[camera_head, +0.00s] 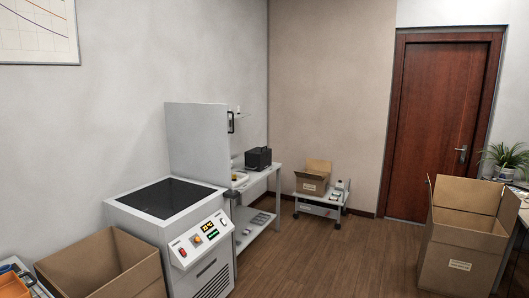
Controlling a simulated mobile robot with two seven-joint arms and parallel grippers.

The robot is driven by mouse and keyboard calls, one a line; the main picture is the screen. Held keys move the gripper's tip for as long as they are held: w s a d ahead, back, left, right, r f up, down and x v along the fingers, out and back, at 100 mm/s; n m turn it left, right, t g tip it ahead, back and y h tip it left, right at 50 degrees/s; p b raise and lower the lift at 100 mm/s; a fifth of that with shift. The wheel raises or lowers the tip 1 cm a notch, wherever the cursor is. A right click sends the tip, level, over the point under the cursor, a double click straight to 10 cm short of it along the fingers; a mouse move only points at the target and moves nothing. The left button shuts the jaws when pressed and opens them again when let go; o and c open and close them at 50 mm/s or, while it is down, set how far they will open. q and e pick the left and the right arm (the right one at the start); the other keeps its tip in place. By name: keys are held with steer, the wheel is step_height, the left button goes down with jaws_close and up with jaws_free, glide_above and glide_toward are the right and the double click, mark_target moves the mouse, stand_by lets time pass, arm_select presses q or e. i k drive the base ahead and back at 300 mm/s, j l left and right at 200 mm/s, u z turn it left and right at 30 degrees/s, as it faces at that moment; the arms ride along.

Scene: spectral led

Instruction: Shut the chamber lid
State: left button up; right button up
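The test chamber is a white floor-standing cabinet (145,235) at the left, with a sloped control panel (200,239) on its front. Its top shows a dark rectangular area (165,197) inside a white rim. The lid appears to be the pale grey flat panel (195,138) standing upright behind the cabinet top, so it looks open. A black handle (231,122) sits at the panel's right edge. The hinge is not clear from here. Neither of my grippers is in view.
An open cardboard box (100,265) stands close at the cabinet's left. Behind the cabinet is a bench (262,174) with a black device (258,158). A low cart (320,205) carries a box. A large open carton (465,235) stands right. The wooden floor (340,260) between is clear.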

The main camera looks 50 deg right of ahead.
mark_target(197, 134)
steer(key=z, duration=1.7)
steer(key=i+z, duration=0.35)
steer(key=i, duration=0.55)
steer(key=i+j+z, duration=0.2)
steer(key=i, duration=3)
steer(key=i+u, duration=0.4)
steer(key=i, duration=0.3)
steer(key=i+l+u, duration=0.2)
steer(key=i+u, duration=0.2)
steer(key=i, duration=0.35)
steer(key=i+u, duration=0.65)
steer(key=u, duration=0.15)
steer(key=i+l+u, duration=0.35)
steer(key=j+u, duration=0.1)
steer(key=u, duration=1.7)
